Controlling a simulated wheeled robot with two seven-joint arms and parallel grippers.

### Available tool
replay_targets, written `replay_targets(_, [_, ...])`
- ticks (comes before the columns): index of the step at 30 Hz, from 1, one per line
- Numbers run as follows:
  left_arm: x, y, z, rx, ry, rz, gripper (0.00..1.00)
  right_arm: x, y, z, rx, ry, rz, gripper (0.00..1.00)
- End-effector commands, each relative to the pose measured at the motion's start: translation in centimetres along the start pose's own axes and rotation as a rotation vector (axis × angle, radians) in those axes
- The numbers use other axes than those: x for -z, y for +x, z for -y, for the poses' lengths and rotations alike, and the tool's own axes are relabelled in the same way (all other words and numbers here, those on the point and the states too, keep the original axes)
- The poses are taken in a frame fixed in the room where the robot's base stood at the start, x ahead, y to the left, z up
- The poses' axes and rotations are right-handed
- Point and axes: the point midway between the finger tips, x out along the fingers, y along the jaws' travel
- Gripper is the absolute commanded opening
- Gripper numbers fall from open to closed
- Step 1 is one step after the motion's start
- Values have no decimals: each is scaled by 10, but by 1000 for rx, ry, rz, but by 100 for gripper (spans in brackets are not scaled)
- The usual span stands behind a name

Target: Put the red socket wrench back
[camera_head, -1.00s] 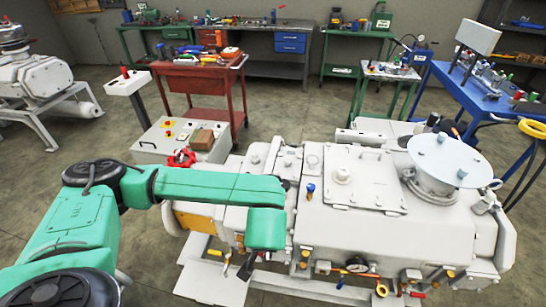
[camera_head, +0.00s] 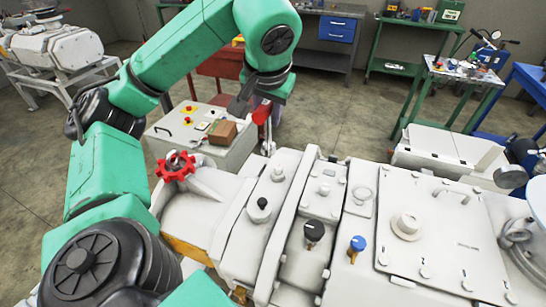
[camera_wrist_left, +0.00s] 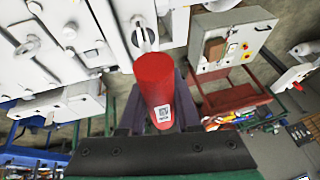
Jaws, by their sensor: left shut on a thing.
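My left gripper (camera_head: 258,103) is shut on the red socket wrench (camera_head: 263,114), seen just below the fingers in the head view, past the back left end of the white vacuum machine (camera_head: 280,212). In the left wrist view the wrench (camera_wrist_left: 157,88) shows as a thick red cylinder with a small white label. It stands out from the gripper (camera_wrist_left: 178,100), and a pale metal part shows beyond its far end. My right gripper is not in view.
A red handwheel (camera_head: 176,167) sits at the machine's left end. A pale control box (camera_head: 240,152) with buttons and a brown block (camera_head: 222,133) stands close by. A red cart (camera_head: 215,82) is partly hidden behind my arm. Open floor (camera_head: 340,118) lies to the right.

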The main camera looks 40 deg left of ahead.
Motion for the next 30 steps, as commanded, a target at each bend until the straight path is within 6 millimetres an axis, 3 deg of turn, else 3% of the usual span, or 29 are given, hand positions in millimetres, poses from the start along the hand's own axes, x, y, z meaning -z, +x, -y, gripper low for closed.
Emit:
replay_targets(1, [-15, 33, -7, 1, 1, 3, 0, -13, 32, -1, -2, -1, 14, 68])
replay_targets(5, [-32, 73, -16, 1, 1, 3, 0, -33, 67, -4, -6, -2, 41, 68])
replay_targets(9, [-45, 102, -22, 1, 0, 2, 0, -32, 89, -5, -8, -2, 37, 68])
replay_targets(12, [-47, 107, -22, 3, -2, 0, 0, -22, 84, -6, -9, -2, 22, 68])
replay_targets(19, [-62, 142, -30, 2, -1, -1, 0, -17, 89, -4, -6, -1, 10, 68])
replay_targets(29, [-64, 147, -31, 1, -1, -1, 0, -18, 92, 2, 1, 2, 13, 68])
replay_targets(30, [-64, 146, -31, 1, -1, -1, 43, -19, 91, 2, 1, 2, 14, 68])
